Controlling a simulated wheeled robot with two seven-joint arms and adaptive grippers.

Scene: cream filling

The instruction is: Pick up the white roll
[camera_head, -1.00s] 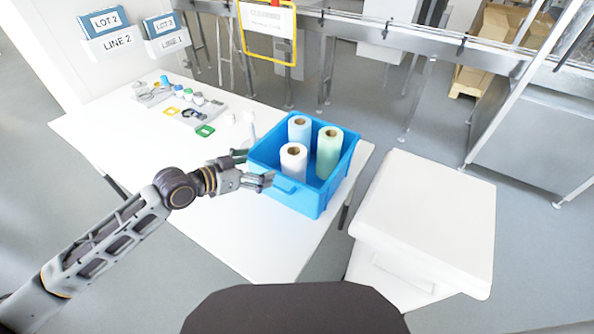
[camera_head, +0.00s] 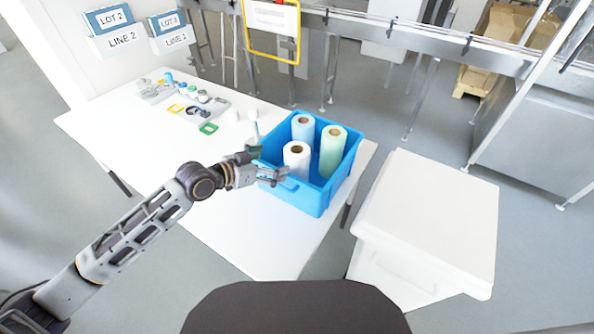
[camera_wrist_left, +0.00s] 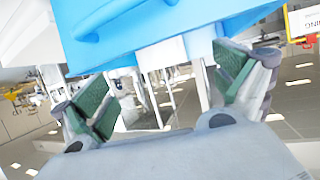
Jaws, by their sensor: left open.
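The white roll (camera_head: 297,160) stands upright with a brown core in the front left part of a blue crate (camera_head: 317,200) on the white table. A light blue roll (camera_head: 302,128) stands behind it and a pale green roll (camera_head: 332,150) to its right. My left gripper (camera_head: 268,165) is open and empty at the crate's left rim, apart from the white roll. In the left wrist view, the green-padded fingers (camera_wrist_left: 168,95) are spread, with the crate (camera_wrist_left: 140,20) and what looks like the white roll's top (camera_wrist_left: 162,54) above them. My right gripper is not in view.
Small parts (camera_head: 188,105) in several colours lie on the white table (camera_head: 150,150) at the back left. A white cabinet (camera_head: 430,215) stands right of the table. A yellow-framed sign (camera_head: 272,30) and a metal conveyor are behind. The table's front part is clear.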

